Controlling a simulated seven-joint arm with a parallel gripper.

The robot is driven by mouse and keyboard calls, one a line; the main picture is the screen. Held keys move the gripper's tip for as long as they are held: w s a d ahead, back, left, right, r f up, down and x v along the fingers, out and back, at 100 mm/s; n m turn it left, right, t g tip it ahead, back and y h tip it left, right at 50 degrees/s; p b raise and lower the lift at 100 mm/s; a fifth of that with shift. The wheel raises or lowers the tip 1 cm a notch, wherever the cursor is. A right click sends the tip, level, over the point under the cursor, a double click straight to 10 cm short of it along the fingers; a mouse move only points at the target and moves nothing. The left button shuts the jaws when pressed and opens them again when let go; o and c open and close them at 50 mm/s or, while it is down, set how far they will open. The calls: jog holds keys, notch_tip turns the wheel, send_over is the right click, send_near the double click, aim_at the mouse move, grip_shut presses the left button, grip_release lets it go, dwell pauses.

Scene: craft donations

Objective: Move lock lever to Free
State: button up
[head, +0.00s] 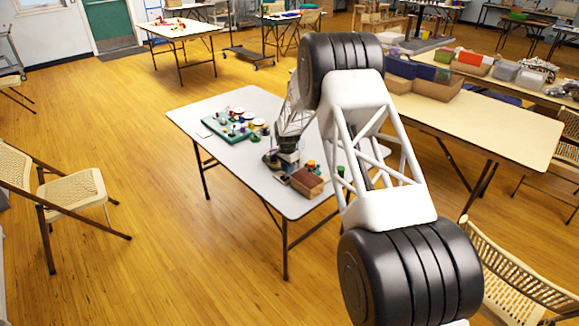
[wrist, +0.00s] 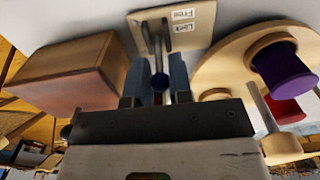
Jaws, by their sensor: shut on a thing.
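The lock plate (wrist: 148,32) is a small beige board in the wrist view, with printed labels reading Free (wrist: 182,14) and Lock (wrist: 183,28). I cannot tell which label the lever points to. In the head view my gripper (head: 287,160) is low over the grey table, and the lever is too small or hidden to make out.
A brown box (wrist: 68,72) stands left of my gripper, also seen in the head view (head: 307,183). A round wooden stand (wrist: 222,72) with a purple spool (wrist: 284,72) and a red spool (wrist: 284,110) is close on the right. A green board (head: 230,131) with small pieces lies farther back.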

jog(key=shift+s+a, duration=0.25)
jog(key=shift+s, duration=0.05)
jog(key=shift+s+a+r, duration=0.1)
jog(key=shift+s+a, duration=0.45)
dwell(0.6)
